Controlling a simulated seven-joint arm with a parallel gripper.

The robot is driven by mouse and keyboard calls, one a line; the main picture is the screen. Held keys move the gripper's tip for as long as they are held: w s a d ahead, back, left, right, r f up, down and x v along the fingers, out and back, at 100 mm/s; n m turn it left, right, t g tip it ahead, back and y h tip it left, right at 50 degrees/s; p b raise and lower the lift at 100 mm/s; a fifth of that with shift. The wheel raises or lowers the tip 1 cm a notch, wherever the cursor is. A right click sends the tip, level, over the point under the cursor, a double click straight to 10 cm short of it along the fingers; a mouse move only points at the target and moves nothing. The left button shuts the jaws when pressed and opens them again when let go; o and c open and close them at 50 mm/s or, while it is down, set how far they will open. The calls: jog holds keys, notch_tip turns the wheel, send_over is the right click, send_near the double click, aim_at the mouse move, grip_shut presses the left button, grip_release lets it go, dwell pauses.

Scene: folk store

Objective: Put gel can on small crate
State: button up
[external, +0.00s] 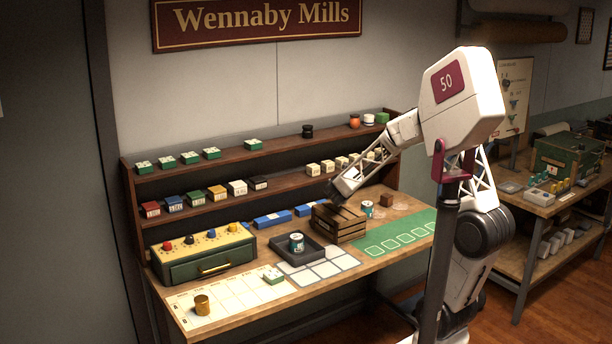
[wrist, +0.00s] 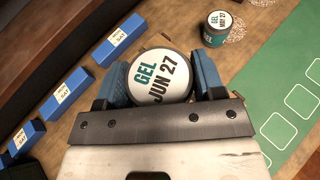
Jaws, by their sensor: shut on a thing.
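My gripper (wrist: 160,80) is shut on a gel can (wrist: 158,78), its round white lid reading "GEL JUN 27" between the blue finger pads. In the external view my gripper (external: 333,192) is just above the back of the small wooden crate (external: 340,223); the held can cannot be made out there. The crate is not clearly seen in the wrist view. A second gel can (external: 367,208) stands on the table right of the crate; it also shows in the wrist view (wrist: 217,28). Another similar can (external: 296,242) stands in a dark tray (external: 312,257).
Blue boxes (external: 272,219) line the table's back by the shelf. A small brown block (external: 386,200) stands at the back right. A green mat (external: 395,238) lies right of the crate. A green drawer box (external: 205,255) stands at the left.

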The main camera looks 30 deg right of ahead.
jog(key=shift+w+d, duration=0.1)
jog(key=shift+w, duration=0.4)
jog(key=shift+f, duration=1.75)
jog(key=shift+f, duration=0.2)
jog(key=o, duration=1)
jog(key=shift+r, duration=0.1)
jog(key=shift+r, duration=0.1)
jog(key=v, duration=1.2)
